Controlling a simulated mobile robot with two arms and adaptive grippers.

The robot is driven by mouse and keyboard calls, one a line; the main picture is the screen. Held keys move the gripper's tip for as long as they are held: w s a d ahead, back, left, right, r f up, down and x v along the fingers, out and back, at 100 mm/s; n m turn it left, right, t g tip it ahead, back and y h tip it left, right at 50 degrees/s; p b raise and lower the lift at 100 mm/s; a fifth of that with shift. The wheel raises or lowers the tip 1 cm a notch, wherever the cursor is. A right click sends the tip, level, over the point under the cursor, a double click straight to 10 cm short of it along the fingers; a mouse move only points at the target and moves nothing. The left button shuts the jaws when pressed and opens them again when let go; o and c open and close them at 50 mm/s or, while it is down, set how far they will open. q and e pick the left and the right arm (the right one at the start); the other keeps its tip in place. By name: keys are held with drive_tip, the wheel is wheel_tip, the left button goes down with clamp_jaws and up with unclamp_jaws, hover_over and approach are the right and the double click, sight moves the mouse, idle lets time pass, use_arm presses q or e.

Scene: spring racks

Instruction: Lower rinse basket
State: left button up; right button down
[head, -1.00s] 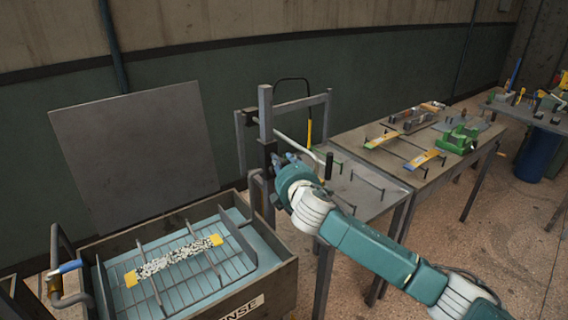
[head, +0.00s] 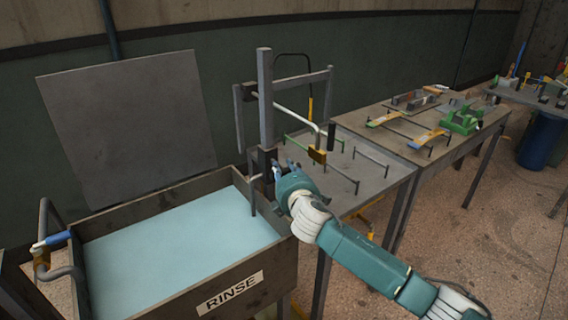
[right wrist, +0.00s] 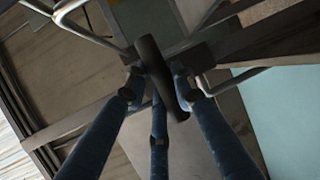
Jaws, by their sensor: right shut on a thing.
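The rinse tank (head: 228,289), an open brown box labelled RINSE, stands at the lower left in the head view, filled with flat pale blue liquid (head: 180,245). The wire basket and its strip are not visible; the liquid surface hides whatever lies beneath. My right gripper (head: 279,170) is beside the tank's far right corner, at the foot of the upright post (head: 265,95). In the right wrist view its blue fingers are closed around a dark cylindrical handle (right wrist: 160,75). My left gripper is not in view.
A bent pipe with a blue grip (head: 52,241) is at the tank's left. A grey panel (head: 130,120) stands behind. A metal frame with a pale bar (head: 295,113) rises beside the post. Tables with racks (head: 375,165) extend to the right.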

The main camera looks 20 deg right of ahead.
wheel_tip(320, 180, down, 4)
drive_tip(key=shift+s+f+b, duration=0.15)
drive_tip(key=shift+b, duration=0.6)
drive_tip(key=c, duration=1.3)
unclamp_jaws()
drive_tip(key=shift+a, duration=0.1)
drive_tip(key=shift+c, duration=0.2)
drive_tip(key=shift+d, duration=0.2)
drive_tip(key=s+r, duration=0.2)
drive_tip(key=s, duration=0.9)
drive_tip(key=shift+s+a+r, duration=0.25)
drive_tip(key=shift+s+a, duration=0.1)
drive_tip(key=shift+a, duration=0.05)
